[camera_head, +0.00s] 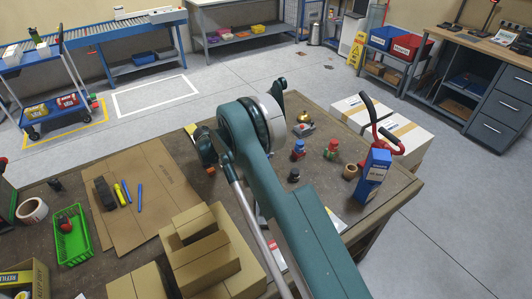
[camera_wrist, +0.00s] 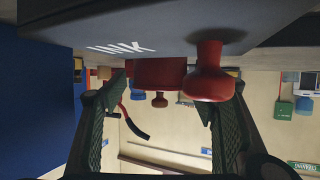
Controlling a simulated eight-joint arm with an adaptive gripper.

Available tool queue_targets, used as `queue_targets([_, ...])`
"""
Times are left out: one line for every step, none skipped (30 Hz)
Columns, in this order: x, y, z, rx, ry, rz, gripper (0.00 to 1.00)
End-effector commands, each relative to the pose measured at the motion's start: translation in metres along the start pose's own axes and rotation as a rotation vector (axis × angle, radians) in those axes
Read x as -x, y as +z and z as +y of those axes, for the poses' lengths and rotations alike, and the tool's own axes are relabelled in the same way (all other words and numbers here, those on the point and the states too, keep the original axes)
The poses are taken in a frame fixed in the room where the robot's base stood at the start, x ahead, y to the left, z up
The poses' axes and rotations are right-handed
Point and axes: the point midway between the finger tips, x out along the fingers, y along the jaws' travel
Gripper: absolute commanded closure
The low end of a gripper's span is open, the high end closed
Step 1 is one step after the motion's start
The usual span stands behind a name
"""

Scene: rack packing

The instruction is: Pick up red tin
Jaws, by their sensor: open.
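In the wrist view, my gripper (camera_wrist: 165,108) has its two dark ribbed fingers spread apart, with nothing clamped between them. A red, flat-sided round thing (camera_wrist: 152,73), likely the red tin, shows beyond the fingertips, between them. It is partly covered by a dark box marked INK (camera_wrist: 150,32) and by a red knobbed handle (camera_wrist: 209,75) at its right. I cannot tell whether a finger touches it. In the head view, my gripper (camera_head: 206,150) is partly hidden behind my teal arm, over the back of the bench. I cannot make out the red tin there.
Cardboard boxes (camera_head: 200,250) and a green basket (camera_head: 70,240) lie left.

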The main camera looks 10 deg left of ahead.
Motion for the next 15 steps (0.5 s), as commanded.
queue_targets([0.0002, -0.0001, 0.0, 0.0, 0.0, 0.0, 0.41])
queue_targets([0.0002, 0.0, 0.0, 0.0, 0.0, 0.0, 0.41])
queue_targets([0.0003, 0.0, 0.0, 0.0, 0.0, 0.0, 0.41])
queue_targets([0.0003, 0.0, 0.0, 0.0, 0.0, 0.0, 0.41])
queue_targets([0.0003, 0.0, 0.0, 0.0, 0.0, 0.0, 0.41])
queue_targets([0.0003, 0.0, 0.0, 0.0, 0.0, 0.0, 0.41])
queue_targets([0.0004, 0.0, 0.0, 0.0, 0.0, 0.0, 0.41])
queue_targets([0.0004, 0.0, 0.0, 0.0, 0.0, 0.0, 0.41])
queue_targets([0.0004, 0.0, 0.0, 0.0, 0.0, 0.0, 0.41])
queue_targets([0.0004, 0.0, 0.0, 0.0, 0.0, 0.0, 0.41])
queue_targets([0.0004, 0.0001, 0.0, 0.0, 0.0, 0.0, 0.41])
queue_targets([0.0004, 0.0001, 0.0, 0.0, 0.0, 0.0, 0.42])
queue_targets([0.0005, 0.0001, 0.0, 0.0, 0.0, 0.0, 0.46])
queue_targets([0.0005, 0.0001, 0.0, 0.0, 0.0, 0.0, 0.5])
queue_targets([0.0005, 0.0001, 0.0, 0.0, 0.0, 0.0, 0.55])
